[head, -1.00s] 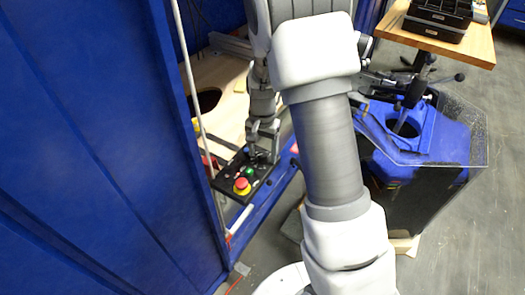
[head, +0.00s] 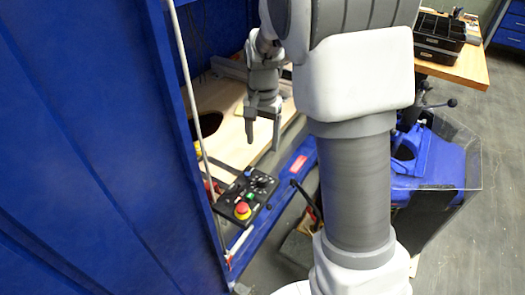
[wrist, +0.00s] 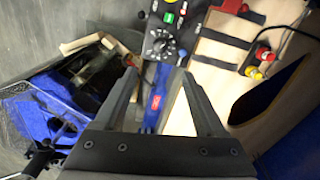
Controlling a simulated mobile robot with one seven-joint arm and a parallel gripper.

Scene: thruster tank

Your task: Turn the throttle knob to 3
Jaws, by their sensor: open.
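The throttle knob (wrist: 160,46) is a dark round knob with a ring of white marks on a black control panel. It shows near the top centre of the wrist view, just beyond my fingertips; I cannot read which number it points to. In the head view the panel (head: 240,187) is low on the blue frame, and the knob (head: 262,181) is small there. My gripper (head: 263,142) is open and empty, above and behind the panel, apart from it. In the wrist view the fingers of my gripper (wrist: 156,78) are spread wide.
The panel also carries a red emergency button (head: 242,210) and a green button (head: 250,196). A blue wall (head: 90,150) stands left, with a white pole (head: 196,120) before it. A wooden board (head: 235,130) lies behind. A blue box (head: 430,165) stands right.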

